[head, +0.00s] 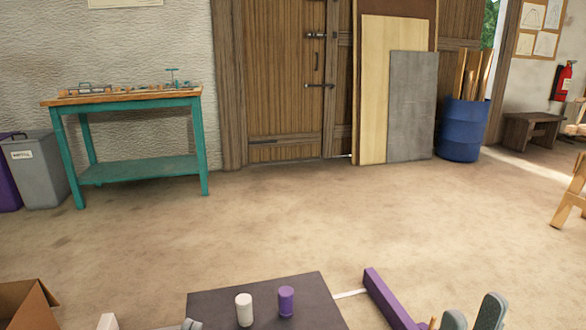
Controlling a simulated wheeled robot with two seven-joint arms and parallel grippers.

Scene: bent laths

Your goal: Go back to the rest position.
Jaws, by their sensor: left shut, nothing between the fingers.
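My right gripper (473,316) is at the bottom right. Its two grey rounded fingers stand apart with a gap between them, and nothing shows in the gap.
A dark board (235,302) lies at the bottom middle, with a white cylinder (244,310) and a purple cylinder (286,301) upright on it. A purple bar (390,299) lies to the right, near my right gripper. A cardboard box (30,303) is at the bottom left. Open floor (290,220) lies beyond.

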